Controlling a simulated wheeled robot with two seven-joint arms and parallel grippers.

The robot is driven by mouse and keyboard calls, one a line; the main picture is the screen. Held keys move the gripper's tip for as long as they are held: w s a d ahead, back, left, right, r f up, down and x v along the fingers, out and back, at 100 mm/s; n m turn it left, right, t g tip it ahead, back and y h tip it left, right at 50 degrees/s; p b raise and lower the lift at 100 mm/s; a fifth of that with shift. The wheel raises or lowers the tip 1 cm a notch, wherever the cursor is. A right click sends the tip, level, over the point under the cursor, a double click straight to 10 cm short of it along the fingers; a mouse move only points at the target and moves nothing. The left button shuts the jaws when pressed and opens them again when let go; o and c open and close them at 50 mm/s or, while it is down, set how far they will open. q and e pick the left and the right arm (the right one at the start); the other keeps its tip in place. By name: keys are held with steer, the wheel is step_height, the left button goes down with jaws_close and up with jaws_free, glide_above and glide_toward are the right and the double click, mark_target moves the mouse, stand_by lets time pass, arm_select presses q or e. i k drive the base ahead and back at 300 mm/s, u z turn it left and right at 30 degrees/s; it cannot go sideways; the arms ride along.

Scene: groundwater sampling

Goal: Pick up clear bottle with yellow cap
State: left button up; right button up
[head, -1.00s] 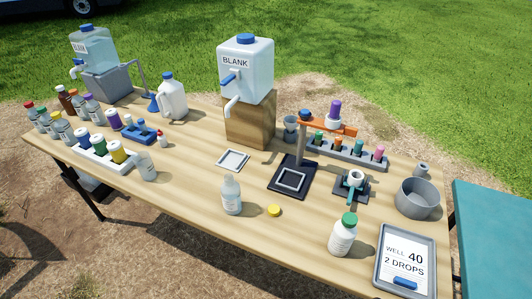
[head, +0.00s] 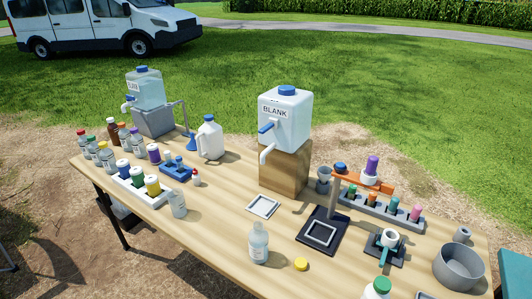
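In the head view, a clear bottle (head: 258,243) with a white label stands upright and uncapped near the table's front edge. A loose yellow cap (head: 300,264) lies on the table just right of it, apart from it. A bottle with a yellow cap (head: 152,187) sits in the white rack at the left; its lower part is hidden by the rack. Another clear bottle (head: 106,158) with a yellowish cap stands in the group at the table's left end. Neither of my grippers is in view.
A small clear container (head: 178,205) stands beside the white rack (head: 133,193). The BLANK jug (head: 285,120) is on a wooden block (head: 285,168). A dark stand (head: 320,235), grey pot (head: 458,267) and green-capped bottle (head: 377,288) are at the right.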

mark_target(258, 237)
steer(key=k, duration=1.2)
steer(key=u, duration=0.8)
steer(key=i, duration=0.45)
steer(key=u, duration=0.75)
steer(key=i, duration=0.95)
steer(key=z, duration=0.95)
steer(key=i, duration=0.65)
steer(key=z, duration=0.7)
